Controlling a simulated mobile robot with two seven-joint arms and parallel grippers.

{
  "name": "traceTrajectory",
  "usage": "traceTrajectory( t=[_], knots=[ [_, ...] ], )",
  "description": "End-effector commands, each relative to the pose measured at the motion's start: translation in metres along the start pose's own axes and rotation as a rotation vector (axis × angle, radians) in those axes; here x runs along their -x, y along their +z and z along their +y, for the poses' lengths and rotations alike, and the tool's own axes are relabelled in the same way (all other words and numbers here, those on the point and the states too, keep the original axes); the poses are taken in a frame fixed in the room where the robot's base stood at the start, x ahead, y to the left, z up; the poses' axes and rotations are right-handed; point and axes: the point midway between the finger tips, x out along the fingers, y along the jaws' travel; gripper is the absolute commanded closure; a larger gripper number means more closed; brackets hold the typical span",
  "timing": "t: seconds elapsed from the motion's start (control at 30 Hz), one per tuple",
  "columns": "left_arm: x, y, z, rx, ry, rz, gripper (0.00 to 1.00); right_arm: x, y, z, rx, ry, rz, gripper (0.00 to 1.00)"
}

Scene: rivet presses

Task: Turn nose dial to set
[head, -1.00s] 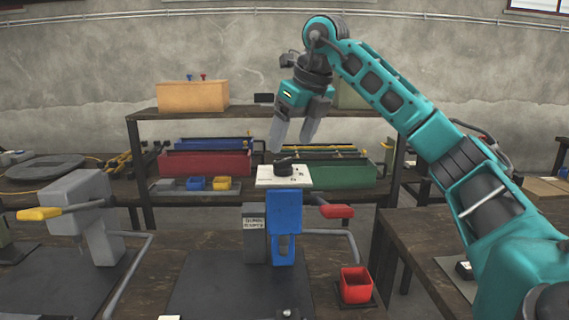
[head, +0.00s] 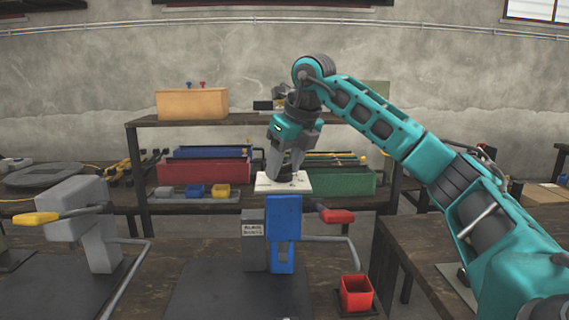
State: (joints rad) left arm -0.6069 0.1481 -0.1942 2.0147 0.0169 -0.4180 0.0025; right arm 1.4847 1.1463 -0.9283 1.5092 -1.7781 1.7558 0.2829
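The blue rivet press (head: 283,220) stands on a dark mat in the middle, with a white plate (head: 264,188) on its top. The black nose dial on the plate is now mostly hidden by my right gripper (head: 285,176). The gripper points down, and its two grey fingers reach the plate around where the dial sits. I cannot tell whether the fingers touch or grip the dial. My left gripper is not in view.
A red-handled lever (head: 337,216) sticks out right of the press, above a red bin (head: 356,292). A grey press (head: 82,215) with a yellow handle (head: 37,218) stands at left. A shelf with red (head: 203,171) and green (head: 338,182) boxes stands behind.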

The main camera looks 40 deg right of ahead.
Motion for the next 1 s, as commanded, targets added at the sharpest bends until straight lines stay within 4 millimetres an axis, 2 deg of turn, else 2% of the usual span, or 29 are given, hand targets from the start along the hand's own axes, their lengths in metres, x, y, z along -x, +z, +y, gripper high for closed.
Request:
traceTrajectory(
  t=[0.03,0.3,0.67,1.0],
  knots=[
    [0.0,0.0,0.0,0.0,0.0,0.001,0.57,0.0,0.0,0.0,0.0,0.0,0.0,0.54],
    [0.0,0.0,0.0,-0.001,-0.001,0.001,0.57,0.0,0.0,0.0,0.0,0.0,0.0,0.79],
    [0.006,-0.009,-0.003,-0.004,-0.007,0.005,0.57,0.003,0.001,-0.001,0.058,0.024,0.002,0.79],
    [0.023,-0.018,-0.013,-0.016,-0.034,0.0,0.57,0.005,0.002,-0.003,0.292,0.123,0.003,0.79]
  ],
)
